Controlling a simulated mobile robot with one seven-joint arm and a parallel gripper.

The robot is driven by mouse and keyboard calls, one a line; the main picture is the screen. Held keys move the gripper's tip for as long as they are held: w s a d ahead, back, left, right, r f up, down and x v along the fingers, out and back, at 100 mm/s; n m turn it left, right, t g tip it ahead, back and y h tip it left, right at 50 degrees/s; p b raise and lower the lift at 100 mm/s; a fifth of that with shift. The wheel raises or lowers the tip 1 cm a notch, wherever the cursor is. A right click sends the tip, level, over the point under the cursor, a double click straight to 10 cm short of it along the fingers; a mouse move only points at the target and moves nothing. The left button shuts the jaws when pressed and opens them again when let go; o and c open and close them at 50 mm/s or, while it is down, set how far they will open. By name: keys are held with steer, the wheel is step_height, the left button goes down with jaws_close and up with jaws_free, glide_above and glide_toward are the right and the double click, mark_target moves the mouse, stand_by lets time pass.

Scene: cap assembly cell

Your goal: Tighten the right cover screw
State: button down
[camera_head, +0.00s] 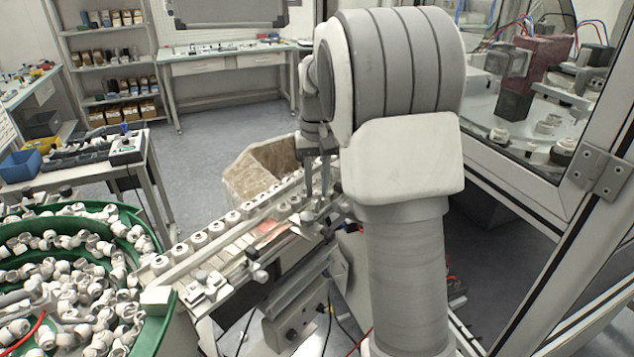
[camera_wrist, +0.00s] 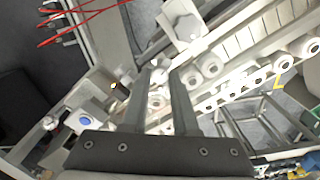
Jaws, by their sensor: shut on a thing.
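My gripper (camera_head: 317,190) points down over the far right part of the feeder rail in the head view. In the wrist view my gripper (camera_wrist: 163,78) has its two dark fingers nearly parallel, with a small pale knob, the right cover screw (camera_wrist: 158,77), between their tips. The fingers are shut on it and hide part of it. Another pale lobed knob (camera_wrist: 187,27) stands apart, above the fingertips in the wrist view; a similar knob (camera_head: 259,273) shows at the front of the rail in the head view. The screw's seating is hidden.
White caps (camera_head: 217,229) line the rail (camera_head: 220,246). A green bowl (camera_head: 152,243) of loose parts stands at the left. A worn bin (camera_head: 243,178) is behind the rail. A glazed frame (camera_head: 535,220) stands close on the right. Red cables (camera_wrist: 85,12) show in the wrist view.

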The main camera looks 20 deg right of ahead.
mark_target(317, 192)
steer(key=shift+m+p, duration=0.95)
steer(key=shift+m, duration=1.75)
steer(key=shift+m+p, duration=0.95)
steer(key=shift+m, duration=1.65)
steer(key=shift+m+p, duration=1.05)
steer(key=shift+m, duration=1.45)
steer(key=shift+m+p, duration=0.45)
steer(key=shift+m, duration=0.65)
steer(key=shift+m+p, duration=0.75)
steer(key=shift+m, duration=0.75)
steer(key=c, duration=0.7)
jaws_free()
step_height(317, 192, up, 18)
steer(key=shift+f, duration=0.25)
